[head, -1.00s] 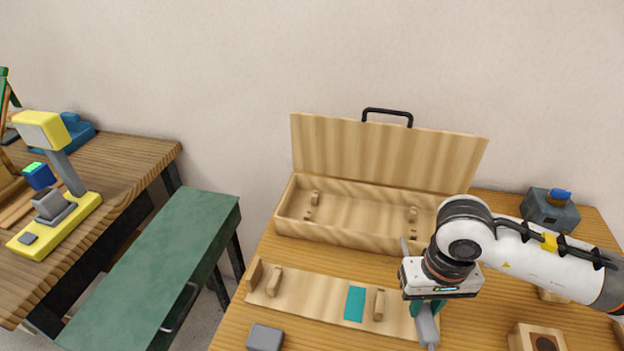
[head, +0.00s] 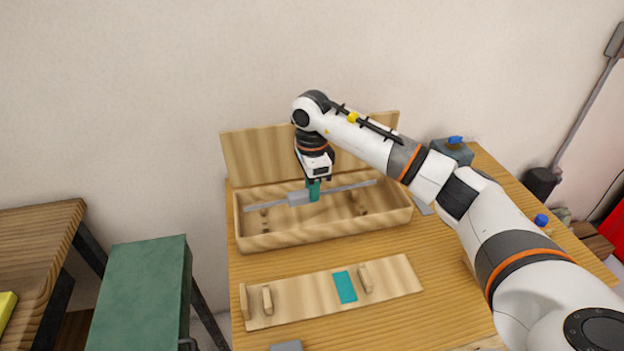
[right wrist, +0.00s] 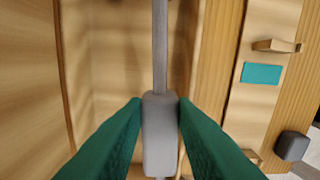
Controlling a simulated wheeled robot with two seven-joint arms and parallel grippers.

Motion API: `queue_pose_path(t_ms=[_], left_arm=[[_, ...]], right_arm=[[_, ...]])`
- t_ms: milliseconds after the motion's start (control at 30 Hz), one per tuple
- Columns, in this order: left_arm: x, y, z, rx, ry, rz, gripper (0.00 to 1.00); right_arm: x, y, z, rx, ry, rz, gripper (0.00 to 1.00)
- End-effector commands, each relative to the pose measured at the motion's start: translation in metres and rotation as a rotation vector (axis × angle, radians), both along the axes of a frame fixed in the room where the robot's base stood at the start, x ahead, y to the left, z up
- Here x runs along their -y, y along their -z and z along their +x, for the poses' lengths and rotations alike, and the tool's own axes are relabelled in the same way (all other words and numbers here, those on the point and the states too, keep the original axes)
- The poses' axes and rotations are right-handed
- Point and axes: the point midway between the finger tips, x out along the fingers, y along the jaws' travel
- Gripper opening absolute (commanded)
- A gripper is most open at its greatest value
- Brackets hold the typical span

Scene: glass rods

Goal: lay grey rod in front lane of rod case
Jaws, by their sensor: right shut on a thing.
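The grey rod (head: 348,187) has a thicker grey block on it and lies lengthwise over the open wooden rod case (head: 322,232). My right gripper (head: 313,193) is shut on the rod at the thick part, and its green fingers press both sides of that block in the right wrist view (right wrist: 160,125). The rod appears roughly parallel to the case's long sides. Whether it touches the case's supports cannot be told. Small wooden supports (head: 357,208) show inside the case below the rod. My left gripper is not in view.
A wooden board (head: 305,297) with upright pegs and a teal patch (head: 344,287) lies in front of the case. The case's raised lid (head: 245,158) stands behind it. A grey block (head: 286,346) sits at the table's front. A green-topped cabinet (head: 140,275) is left.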

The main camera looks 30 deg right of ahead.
Motion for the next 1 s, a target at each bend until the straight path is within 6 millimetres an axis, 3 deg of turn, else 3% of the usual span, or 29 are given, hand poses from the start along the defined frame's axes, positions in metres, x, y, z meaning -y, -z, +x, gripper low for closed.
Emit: queue_pose_path(t_ms=[267,800,1000], left_arm=[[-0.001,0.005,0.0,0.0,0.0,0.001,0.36],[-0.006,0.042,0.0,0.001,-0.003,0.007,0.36],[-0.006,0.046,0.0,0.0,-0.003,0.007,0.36]], right_arm=[[0.004,0.009,0.005,-0.001,0.078,0.001,0.01],[0.004,0.066,0.004,0.001,0.074,0.0,0.01],[0.004,0.072,0.005,0.0,0.074,0.001,0.01]])
